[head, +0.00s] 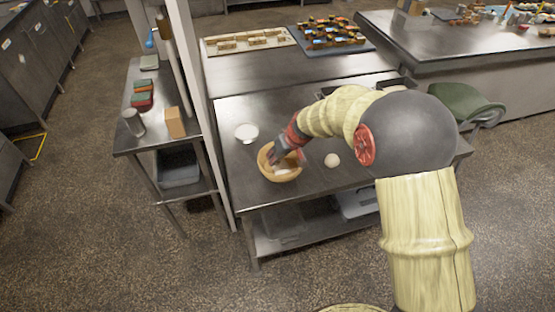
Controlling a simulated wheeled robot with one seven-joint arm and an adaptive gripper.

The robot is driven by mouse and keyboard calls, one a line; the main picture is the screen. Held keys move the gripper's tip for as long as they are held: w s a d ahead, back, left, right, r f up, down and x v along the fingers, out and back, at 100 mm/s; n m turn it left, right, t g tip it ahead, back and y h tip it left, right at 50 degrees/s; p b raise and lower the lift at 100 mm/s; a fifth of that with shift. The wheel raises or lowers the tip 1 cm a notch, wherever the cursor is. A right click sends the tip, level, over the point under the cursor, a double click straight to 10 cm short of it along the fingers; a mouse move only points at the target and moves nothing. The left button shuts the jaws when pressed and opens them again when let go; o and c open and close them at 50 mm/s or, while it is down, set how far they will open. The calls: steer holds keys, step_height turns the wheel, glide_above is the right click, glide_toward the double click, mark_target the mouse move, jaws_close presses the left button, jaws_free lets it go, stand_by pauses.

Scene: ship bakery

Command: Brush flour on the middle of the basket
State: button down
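The basket (264,170) is a round tan bowl shape on the steel table, near its front left part. Something pale lies in its bottom. My gripper (275,154) reaches down from the right, with its fingers over the basket's opening and partly inside its outline. The fingers are small and dark, so I cannot tell whether they are open or shut. A tan patch beside the fingers could be a brush, but it is too small to tell. A white round bowl (246,132) stands behind and left of the basket; it may hold flour.
A pale dough ball (332,160) lies right of the basket. A metal post (192,80) rises at the table's left edge. A side table at left holds a metal canister (133,122) and a tan box (175,122). A green chair (466,102) stands at right.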

steer(key=shift+r+p, duration=0.7)
steer(key=shift+r, duration=0.9)
